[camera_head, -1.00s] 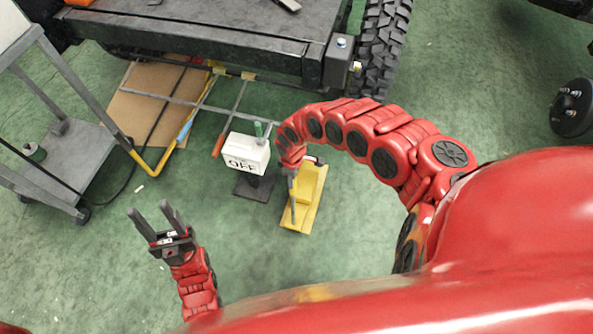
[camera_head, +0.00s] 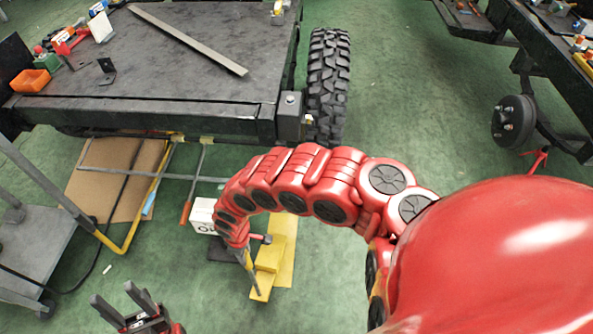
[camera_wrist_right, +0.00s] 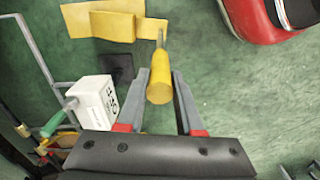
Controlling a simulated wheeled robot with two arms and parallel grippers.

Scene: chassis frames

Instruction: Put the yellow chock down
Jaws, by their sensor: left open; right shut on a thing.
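The yellow chock (camera_head: 268,266) is a stepped yellow block with a flat plate, low at the floor beside the white box marked OFF (camera_head: 201,217). It also shows at the top of the right wrist view (camera_wrist_right: 110,22), with a rod ending in a yellow grip. My right gripper (camera_wrist_right: 160,72) is shut on this grip, which lies between its two grey fingers. In the head view my right arm partly covers the chock. I cannot tell whether the chock touches the floor. My left gripper (camera_head: 114,292) is open and empty, at the bottom left.
A black chassis frame (camera_head: 190,118) with a large tyre (camera_head: 328,85) stands beyond the chock. A grey cart (camera_head: 35,255) is at the left, near a cardboard sheet (camera_head: 110,180). Green floor (camera_head: 335,285) is clear right of the chock.

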